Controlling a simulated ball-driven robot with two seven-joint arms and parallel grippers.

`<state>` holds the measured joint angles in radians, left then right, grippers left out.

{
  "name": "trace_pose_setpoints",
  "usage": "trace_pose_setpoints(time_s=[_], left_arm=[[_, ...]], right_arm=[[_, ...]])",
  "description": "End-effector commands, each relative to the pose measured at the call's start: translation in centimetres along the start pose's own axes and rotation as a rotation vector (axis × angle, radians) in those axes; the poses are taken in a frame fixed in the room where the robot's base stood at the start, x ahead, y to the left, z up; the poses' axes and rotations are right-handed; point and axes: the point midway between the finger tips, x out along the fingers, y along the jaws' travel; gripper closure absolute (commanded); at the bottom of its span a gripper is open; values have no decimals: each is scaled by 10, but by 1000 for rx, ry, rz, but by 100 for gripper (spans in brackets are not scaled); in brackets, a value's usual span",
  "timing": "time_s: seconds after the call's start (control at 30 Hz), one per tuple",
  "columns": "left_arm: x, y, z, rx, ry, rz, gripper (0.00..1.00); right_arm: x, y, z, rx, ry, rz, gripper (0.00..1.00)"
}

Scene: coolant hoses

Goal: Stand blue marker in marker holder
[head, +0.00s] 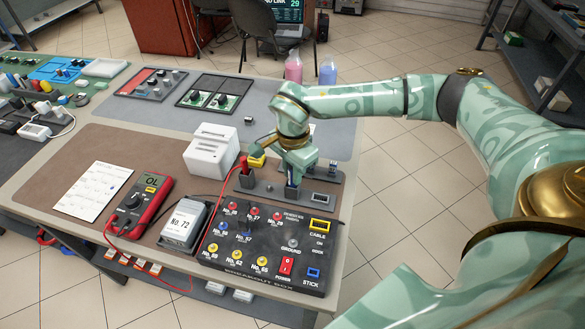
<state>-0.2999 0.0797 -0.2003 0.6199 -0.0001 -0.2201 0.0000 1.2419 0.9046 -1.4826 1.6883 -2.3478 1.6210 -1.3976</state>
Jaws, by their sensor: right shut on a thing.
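My right gripper (293,178) reaches down over the grey rack behind the black breakout box. It is shut on the blue marker (291,183), of which only a small blue part shows below the fingers. The marker holder (292,193) is a small dark cup on the rack, directly under the gripper. The marker looks upright, with its lower end at or in the cup; I cannot tell how deep it sits. My fingers hide most of the marker. My left gripper is not in view.
The black breakout box (265,247) with colored knobs lies in front. A red multimeter (138,205) with leads and a grey No. 72 box (184,224) lie left.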

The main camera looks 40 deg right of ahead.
Motion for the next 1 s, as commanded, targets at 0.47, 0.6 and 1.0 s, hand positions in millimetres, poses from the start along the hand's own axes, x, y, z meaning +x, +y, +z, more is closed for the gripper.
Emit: trace_pose_setpoints(time_s=[0.47, 0.6, 1.0], left_arm=[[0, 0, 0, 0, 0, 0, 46], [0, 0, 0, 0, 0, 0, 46], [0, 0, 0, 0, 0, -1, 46]], right_arm=[[0, 0, 0, 1, 0, 0, 56], [0, 0, 0, 1, 0, 0, 56], [0, 0, 0, 1, 0, 0, 42]])
